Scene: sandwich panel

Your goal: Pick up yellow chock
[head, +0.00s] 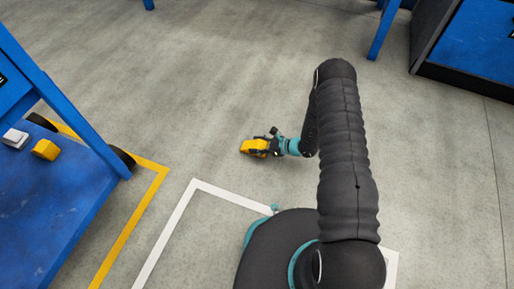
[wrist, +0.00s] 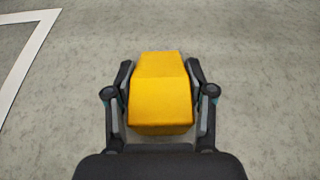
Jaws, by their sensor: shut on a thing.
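The yellow chock (head: 252,147) is at my gripper, over the bare grey floor left of my arm in the head view. In the wrist view the yellow chock (wrist: 160,92) fills the space between the two fingers. My gripper (wrist: 160,100) is shut on it, with one finger against each side. It also shows in the head view (head: 264,147), small and partly covering the chock. I cannot tell whether the chock touches the floor.
A blue cart (head: 45,215) stands at the left with another yellow block (head: 45,150) and a white-grey object (head: 15,138) on it. Yellow and white lines (head: 165,235) mark the floor. Blue-legged furniture (head: 383,30) stands at the upper right. The floor around my gripper is clear.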

